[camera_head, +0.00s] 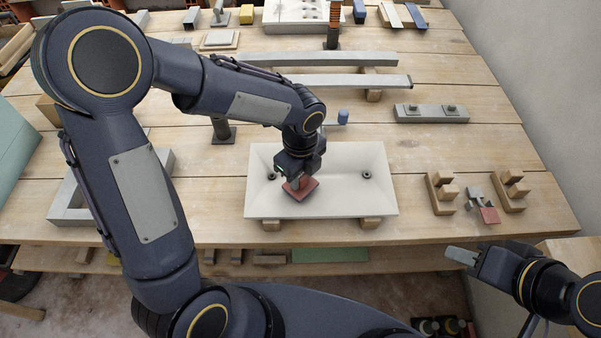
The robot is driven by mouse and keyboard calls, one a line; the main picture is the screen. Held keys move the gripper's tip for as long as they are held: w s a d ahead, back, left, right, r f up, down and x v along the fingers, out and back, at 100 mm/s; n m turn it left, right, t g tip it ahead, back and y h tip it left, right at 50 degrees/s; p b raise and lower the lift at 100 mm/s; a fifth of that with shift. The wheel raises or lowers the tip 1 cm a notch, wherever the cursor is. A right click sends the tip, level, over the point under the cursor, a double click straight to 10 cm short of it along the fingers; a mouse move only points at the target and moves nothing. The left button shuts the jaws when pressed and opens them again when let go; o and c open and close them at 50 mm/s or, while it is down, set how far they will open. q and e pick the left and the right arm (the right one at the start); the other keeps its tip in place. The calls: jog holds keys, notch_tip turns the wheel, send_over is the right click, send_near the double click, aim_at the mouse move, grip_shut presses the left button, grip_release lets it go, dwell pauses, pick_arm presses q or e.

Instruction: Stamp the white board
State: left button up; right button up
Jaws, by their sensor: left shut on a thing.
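The white board (345,190) is a pale rectangular panel lying flat on wooden supports near the front middle of the workbench. A dark hole (367,175) shows near its right end. My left gripper (296,178) points down over the board's left half and is shut on a red stamp (301,190) with a square red base. The stamp looks slightly tilted; I cannot tell whether it touches the board. My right gripper (461,256) is off the bench's front right edge, away from the board. Its fingers show as one grey block, so its opening is unclear.
Wooden rests (441,193) and a small grey and red piece (488,211) lie right of the board. Long grey bars (345,81) lie behind it. A grey block (431,113) is at the back right, and a grey frame (72,203) is at the left. A wall borders the right side.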

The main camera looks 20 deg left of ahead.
pick_arm(q)
jog(key=shift+s+f+b, duration=0.1)
jog(key=shift+f+b, duration=0.25)
jog(key=shift+f, duration=0.2)
dwell(1.8)
jog(key=shift+r, duration=0.1)
notch_tip(320, 180, up, 7)
jog(key=p, duration=0.6)
jog(key=shift+o, duration=0.5)
jog(key=shift+a, duration=0.1)
jog(key=shift+c, duration=0.5)
